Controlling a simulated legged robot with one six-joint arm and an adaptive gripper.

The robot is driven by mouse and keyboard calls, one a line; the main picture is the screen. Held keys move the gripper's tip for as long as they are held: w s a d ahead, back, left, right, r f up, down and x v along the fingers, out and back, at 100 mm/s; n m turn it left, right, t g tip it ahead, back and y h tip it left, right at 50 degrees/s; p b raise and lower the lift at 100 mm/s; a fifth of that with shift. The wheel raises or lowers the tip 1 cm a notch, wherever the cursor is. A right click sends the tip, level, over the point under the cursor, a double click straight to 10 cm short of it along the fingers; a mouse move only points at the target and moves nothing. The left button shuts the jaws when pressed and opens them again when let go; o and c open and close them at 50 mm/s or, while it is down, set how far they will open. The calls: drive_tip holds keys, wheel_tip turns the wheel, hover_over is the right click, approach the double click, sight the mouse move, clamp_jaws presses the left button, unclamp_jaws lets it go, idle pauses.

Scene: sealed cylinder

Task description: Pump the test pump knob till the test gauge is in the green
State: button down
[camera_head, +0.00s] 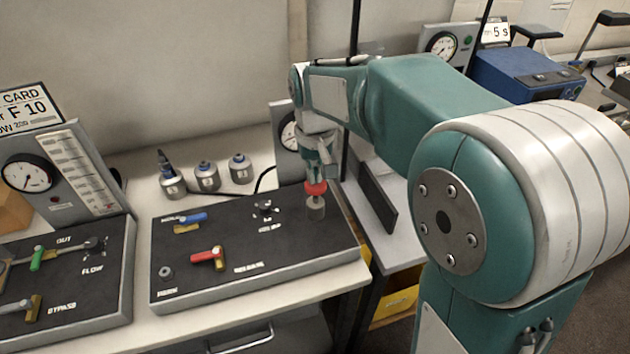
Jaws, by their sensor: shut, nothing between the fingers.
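The red pump knob (316,188) stands on top of a grey cylinder (315,208) at the far right corner of the black-topped panel (205,283). My gripper (325,176) points down right at the knob and seems to touch it from above; its fingers are shut with nothing between them. The round gauge (289,136) behind the panel is partly hidden by my wrist. Its needle and any green zone cannot be read.
The panel also carries a blue-handled valve (190,217), a red-handled valve (208,257) and a black knob (265,209). Several small bottles (207,176) stand behind it. Another panel with a gauge (28,173) is at left. A blue box (528,75) stands at right.

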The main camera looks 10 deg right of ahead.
sight(315, 186)
idle(0.4)
drive_tip(key=shift+f, duration=1.65)
drive_tip(key=shift+r, duration=1.65)
